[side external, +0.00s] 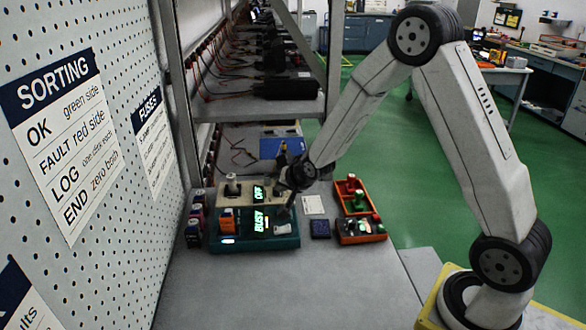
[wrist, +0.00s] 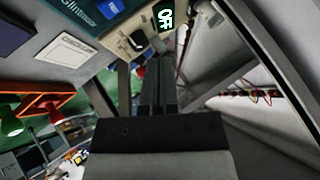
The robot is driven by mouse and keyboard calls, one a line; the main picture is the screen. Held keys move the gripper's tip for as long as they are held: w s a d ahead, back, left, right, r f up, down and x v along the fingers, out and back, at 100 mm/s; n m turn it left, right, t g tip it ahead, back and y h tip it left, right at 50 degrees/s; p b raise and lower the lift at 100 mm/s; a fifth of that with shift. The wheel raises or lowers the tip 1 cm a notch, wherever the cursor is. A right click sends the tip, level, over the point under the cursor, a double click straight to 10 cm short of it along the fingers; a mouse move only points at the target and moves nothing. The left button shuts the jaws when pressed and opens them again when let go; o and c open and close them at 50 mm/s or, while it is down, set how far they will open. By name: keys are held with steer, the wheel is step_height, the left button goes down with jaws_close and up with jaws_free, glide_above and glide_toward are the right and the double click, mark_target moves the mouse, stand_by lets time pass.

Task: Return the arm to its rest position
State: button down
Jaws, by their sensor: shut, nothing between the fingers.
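My gripper (side external: 291,203) hangs from the bent arm just right of the two devices on the bench. In the wrist view its two dark fingers (wrist: 158,80) lie together with nothing between them. I cannot tell from the side view whether the fingertips touch either device.
Right of the gripper are a white card (side external: 313,205), a dark blue square (side external: 320,229) and two orange trays (side external: 338,197) (side external: 362,240) with red and green pieces. A metal rack post (side external: 178,100) and shelf (side external: 225,108) stand behind. The front bench is clear.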

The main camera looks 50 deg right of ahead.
steer(key=shift+s, duration=0.1)
stand_by(0.3)
steer(key=s+a+r+n+g, duration=0.1)
steer(key=s+a+n+g, duration=0.2)
steer(key=s, duration=0.8)
steer(key=s+a+r+n+g+y, duration=0.1)
steer(key=s+a+n, duration=0.4)
steer(key=s, duration=0.5)
steer(key=r+n+g, duration=0.1)
steer(key=n+g, duration=0.1)
steer(key=shift+s+a+n, duration=0.25)
steer(key=shift+s+n, duration=0.15)
